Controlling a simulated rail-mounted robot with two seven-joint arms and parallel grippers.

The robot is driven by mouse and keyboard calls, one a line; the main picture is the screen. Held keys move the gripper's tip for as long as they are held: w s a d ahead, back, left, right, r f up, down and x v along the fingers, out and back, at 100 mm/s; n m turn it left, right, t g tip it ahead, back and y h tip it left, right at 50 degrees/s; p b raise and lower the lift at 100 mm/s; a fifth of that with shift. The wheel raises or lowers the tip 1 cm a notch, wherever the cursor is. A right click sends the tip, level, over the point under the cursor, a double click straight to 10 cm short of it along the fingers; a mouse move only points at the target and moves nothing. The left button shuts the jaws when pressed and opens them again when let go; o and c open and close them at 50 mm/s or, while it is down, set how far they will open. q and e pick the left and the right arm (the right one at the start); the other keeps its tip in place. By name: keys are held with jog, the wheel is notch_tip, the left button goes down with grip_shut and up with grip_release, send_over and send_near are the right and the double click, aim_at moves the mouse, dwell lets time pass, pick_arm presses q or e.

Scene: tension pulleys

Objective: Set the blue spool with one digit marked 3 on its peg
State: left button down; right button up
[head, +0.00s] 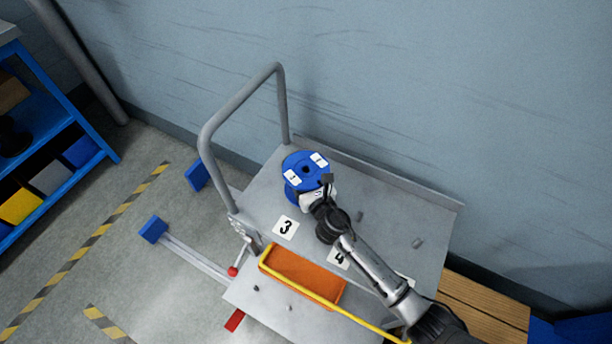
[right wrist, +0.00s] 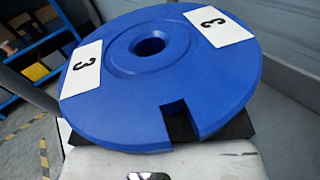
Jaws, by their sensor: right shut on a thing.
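The blue spool (head: 305,165) is over the far left of the grey cart top, near the card marked 3 (head: 286,227). In the right wrist view the spool (right wrist: 130,110) shows two white labels, each with a single 3, a round centre hole and a notch in its rim. My right gripper (head: 322,192) is shut on the spool's near right edge. No peg shows beside card 3; that spot is partly covered by the spool. I cannot tell whether the spool rests on a peg or hangs above it. My left gripper is not in view.
A card marked 4 (head: 338,258) lies near my arm. The cart's tube handle (head: 240,103) rises at left. An orange tray (head: 300,272) is at the front.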

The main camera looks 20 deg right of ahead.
jog(key=shift+f, duration=0.1)
jog(key=shift+f+b, duration=0.95)
jog(key=shift+f, duration=0.25)
jog(key=shift+f+b, duration=0.35)
jog(key=shift+f, duration=0.1)
dwell(0.5)
jog(key=o, duration=1.3)
jog(key=shift+f, duration=0.1)
jog(key=shift+o, duration=0.2)
